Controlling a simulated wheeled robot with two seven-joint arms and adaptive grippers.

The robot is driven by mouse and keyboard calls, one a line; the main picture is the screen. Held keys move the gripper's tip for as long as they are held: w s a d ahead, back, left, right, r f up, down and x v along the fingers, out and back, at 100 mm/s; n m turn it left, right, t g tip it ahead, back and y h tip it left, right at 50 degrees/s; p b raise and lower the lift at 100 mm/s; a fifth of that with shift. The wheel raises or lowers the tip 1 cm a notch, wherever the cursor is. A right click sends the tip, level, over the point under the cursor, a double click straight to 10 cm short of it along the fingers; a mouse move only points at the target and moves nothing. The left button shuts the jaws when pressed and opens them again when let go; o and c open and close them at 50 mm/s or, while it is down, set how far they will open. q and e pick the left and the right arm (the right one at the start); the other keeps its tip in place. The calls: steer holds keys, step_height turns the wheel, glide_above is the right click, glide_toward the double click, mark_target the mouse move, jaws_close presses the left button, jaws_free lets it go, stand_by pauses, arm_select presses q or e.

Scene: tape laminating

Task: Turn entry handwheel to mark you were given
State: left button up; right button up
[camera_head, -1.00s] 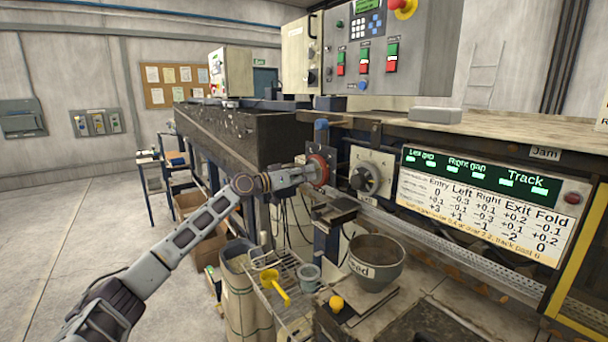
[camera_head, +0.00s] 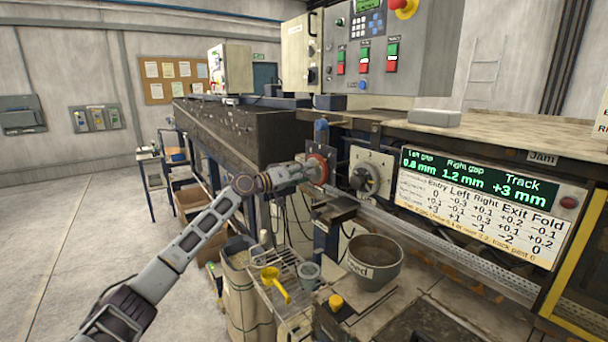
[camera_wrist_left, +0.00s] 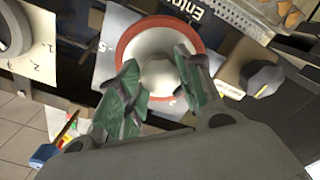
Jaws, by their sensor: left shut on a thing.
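The entry handwheel is a round wheel with a red rim (camera_head: 319,170) on a plate at the machine's side. In the left wrist view the handwheel (camera_wrist_left: 132,48) shows a pale face and a hub between my fingers, with the label "Entry" partly visible beside it. Scale marks on its plate (camera_wrist_left: 104,66) show in part, including "-5". My left gripper (camera_head: 306,172) is at the wheel, shut on its hub; its green-padded fingers (camera_wrist_left: 158,82) sit on either side of the hub. The display (camera_head: 478,172) reads left gap 0.8 mm, right gap 1.2 mm, track +3 mm. My right gripper is not seen.
A second dial (camera_head: 364,178) sits right of the handwheel. A settings chart (camera_head: 480,213) hangs under the display. A grey bucket (camera_head: 375,262), a wire shelf with a yellow scoop (camera_head: 274,282) and a paper sack (camera_head: 244,292) stand below. Open floor lies at left.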

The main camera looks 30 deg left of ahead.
arm_select(q)
steer(key=o, duration=1)
steer(key=shift+o, duration=0.2)
steer(key=shift+s, duration=0.1)
steer(key=shift+s+a, duration=0.1)
steer(key=v, duration=1.1)
steer(key=shift+s+a, duration=0.15)
steer(key=shift+s, duration=0.1)
steer(key=shift+f, duration=0.1)
stand_by(0.6)
